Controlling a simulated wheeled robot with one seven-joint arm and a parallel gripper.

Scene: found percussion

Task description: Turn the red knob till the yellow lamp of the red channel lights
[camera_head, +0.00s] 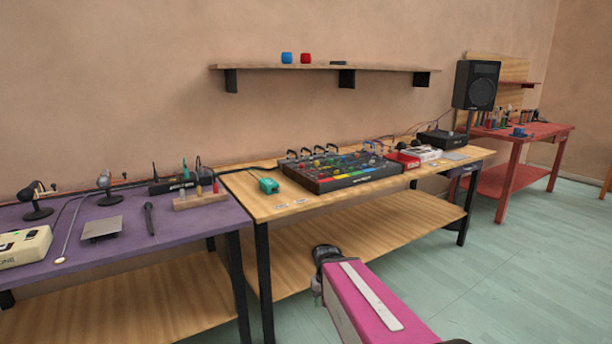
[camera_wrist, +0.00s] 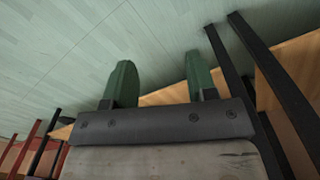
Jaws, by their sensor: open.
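A black mixer (camera_head: 340,170) with rows of coloured knobs and coloured strips along its front lies on the wooden table. The red knob and the yellow lamp of the red channel are too small to tell apart in the head view. My arm reaches in from the bottom of the head view, low in front of the table, well apart from the mixer. My gripper shows in the wrist view (camera_wrist: 160,85), with two green fingers spread apart and nothing between them. The mixer is not in the wrist view.
The wooden table (camera_head: 262,205) has black legs and a lower shelf. A purple table (camera_head: 190,225) adjoins it at left, with microphones and a wooden block. Red and white boxes (camera_head: 403,159) sit right of the mixer. Green floor in front is clear.

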